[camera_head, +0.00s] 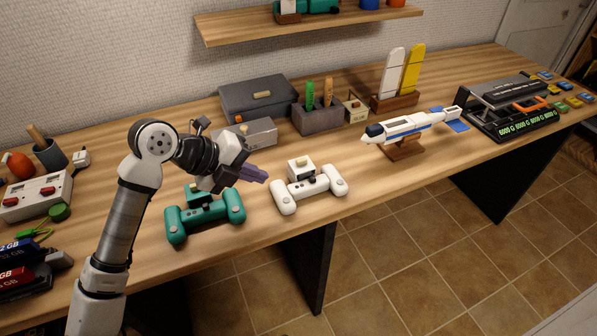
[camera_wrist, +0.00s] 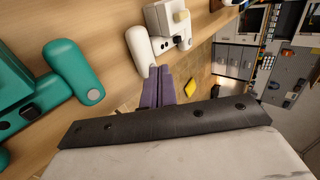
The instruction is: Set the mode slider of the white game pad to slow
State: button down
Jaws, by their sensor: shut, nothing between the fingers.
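The white game pad (camera_head: 308,187) lies on the wooden table near its front edge, with two rounded grips and a raised block at its back.
A green game pad (camera_head: 205,216) lies left of the white one, below my gripper. Behind stand a grey box (camera_head: 247,133), a dark case (camera_head: 258,98) and a pen holder (camera_head: 318,118). A model rocket (camera_head: 410,127) on a stand is to the right. Table between pad and rocket is clear.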

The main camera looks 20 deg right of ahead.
aim_at(309, 181)
jog(key=p+x, duration=0.2)
jog(key=x, duration=0.5)
jog(key=shift+d+r, duration=0.15)
jog(key=shift+d, duration=0.1)
jog(key=shift+d+r+p, duration=0.1)
jog(key=shift+d+p, duration=0.65)
jog(key=shift+d, duration=1.05)
